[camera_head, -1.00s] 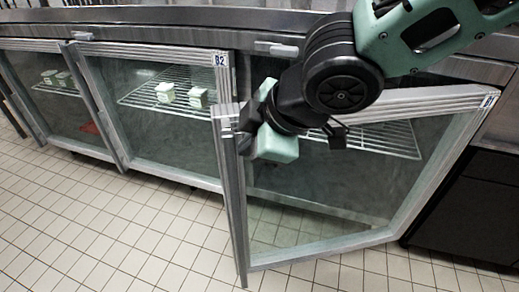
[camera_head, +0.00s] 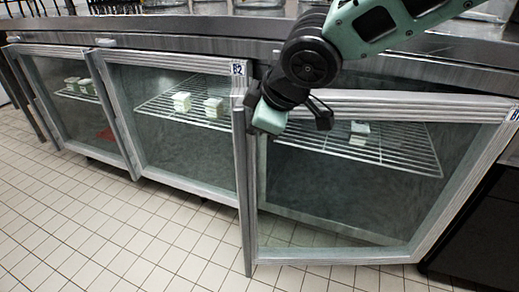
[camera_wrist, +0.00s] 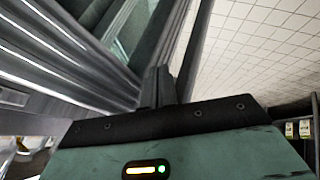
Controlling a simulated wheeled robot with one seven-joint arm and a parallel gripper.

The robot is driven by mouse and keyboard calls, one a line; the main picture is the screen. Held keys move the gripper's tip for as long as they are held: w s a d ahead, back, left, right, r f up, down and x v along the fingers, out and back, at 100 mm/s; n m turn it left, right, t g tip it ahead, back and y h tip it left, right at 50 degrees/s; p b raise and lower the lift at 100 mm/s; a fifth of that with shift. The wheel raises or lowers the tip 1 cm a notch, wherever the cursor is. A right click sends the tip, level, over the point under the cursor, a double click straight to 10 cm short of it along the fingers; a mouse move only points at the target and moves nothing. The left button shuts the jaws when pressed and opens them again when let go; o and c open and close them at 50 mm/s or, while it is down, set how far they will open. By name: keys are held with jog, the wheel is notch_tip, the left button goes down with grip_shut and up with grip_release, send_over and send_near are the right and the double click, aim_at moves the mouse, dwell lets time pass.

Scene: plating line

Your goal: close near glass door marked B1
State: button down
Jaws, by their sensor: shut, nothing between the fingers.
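The near glass door (camera_head: 345,195) marked B1 (camera_head: 514,114) is at the right in the head view. It stands partly open, its free left edge (camera_head: 245,190) swung out in front of the cabinet. My gripper (camera_head: 252,98) is at the top left corner of this door, outside it, with the arm reaching in from the upper right. In the wrist view, my gripper's fingers (camera_wrist: 160,86) are together and empty, close beside a grey metal frame (camera_wrist: 75,45). I cannot tell whether they touch it.
The glass door marked B2 (camera_head: 238,68) to the left looks shut, with white blocks (camera_head: 182,102) on its wire shelf (camera_head: 160,108). Another glass door (camera_head: 70,105) is further left. The steel counter (camera_head: 190,28) runs above. The tiled floor (camera_head: 120,220) in front is clear.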

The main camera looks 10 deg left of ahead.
jog(key=w+m+t+h+p, duration=0.1)
jog(key=w+m, duration=0.1)
jog(key=w, duration=1.2)
jog(key=shift+w+a+m+h+p, duration=0.25)
jog(key=shift+w+m+h+p, duration=0.05)
jog(key=shift+w+m+p, duration=0.1)
jog(key=shift+s, duration=0.1)
